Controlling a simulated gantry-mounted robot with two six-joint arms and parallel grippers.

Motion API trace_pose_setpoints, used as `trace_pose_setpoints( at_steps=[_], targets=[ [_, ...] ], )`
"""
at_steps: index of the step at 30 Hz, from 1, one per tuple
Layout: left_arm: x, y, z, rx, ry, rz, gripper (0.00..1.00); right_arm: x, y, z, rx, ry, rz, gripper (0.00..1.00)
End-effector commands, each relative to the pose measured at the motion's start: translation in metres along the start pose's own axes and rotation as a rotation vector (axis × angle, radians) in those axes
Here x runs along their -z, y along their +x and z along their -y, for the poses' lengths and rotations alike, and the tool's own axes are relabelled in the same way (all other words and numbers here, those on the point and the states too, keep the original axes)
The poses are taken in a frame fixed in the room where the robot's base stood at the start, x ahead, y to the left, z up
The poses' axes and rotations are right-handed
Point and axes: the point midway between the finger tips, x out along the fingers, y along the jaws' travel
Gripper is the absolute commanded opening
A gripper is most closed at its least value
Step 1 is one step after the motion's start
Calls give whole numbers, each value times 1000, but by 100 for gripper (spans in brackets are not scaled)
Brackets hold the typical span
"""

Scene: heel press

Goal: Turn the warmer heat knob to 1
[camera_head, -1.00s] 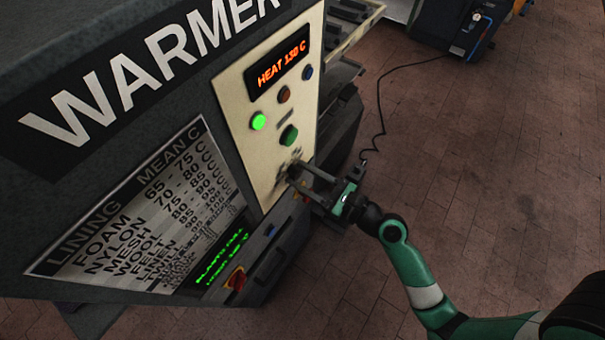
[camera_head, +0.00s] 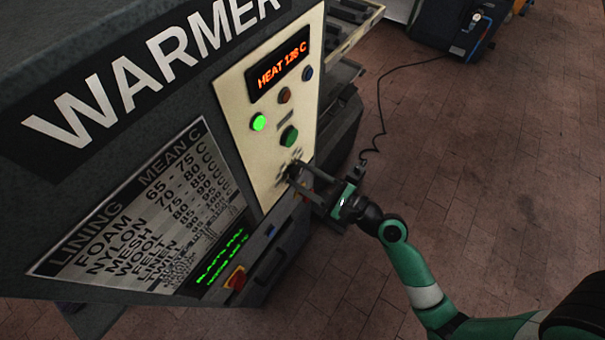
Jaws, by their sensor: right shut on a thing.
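The warmer (camera_head: 120,160) is a large dark grey machine filling the left of the view. Its cream control panel (camera_head: 237,101) has a display (camera_head: 281,70) that reads "HEAT 126 C" in orange. The heat knob (camera_head: 292,171) is a small dark knob low on the panel, with marks around it that are too small to read. My right gripper (camera_head: 298,180) reaches in from the right and is shut on the knob; its fingers partly hide it. My left gripper is not in view.
A lit green button (camera_head: 259,122), a darker green button (camera_head: 289,136), an orange button (camera_head: 285,95) and a blue button (camera_head: 308,74) sit above the knob. A red switch (camera_head: 236,279) is below left. Brick floor (camera_head: 470,180) lies open to the right.

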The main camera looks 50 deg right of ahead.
Motion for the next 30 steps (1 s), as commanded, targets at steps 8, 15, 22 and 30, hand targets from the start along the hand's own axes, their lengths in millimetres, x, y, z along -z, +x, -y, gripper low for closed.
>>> trace_pose_setpoints(
  at_steps=[8, 15, 22, 30],
  targets=[
    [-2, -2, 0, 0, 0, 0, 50, 0, 0, 0, 1, -264, 0, 0],
    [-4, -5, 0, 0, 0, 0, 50, 0, 0, 1, 1, -492, 1, 0],
    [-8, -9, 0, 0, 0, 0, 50, 0, 0, 1, 1, -711, 1, 0],
    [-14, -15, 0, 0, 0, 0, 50, 0, 0, 1, 1, -968, 1, 0]
  ],
)
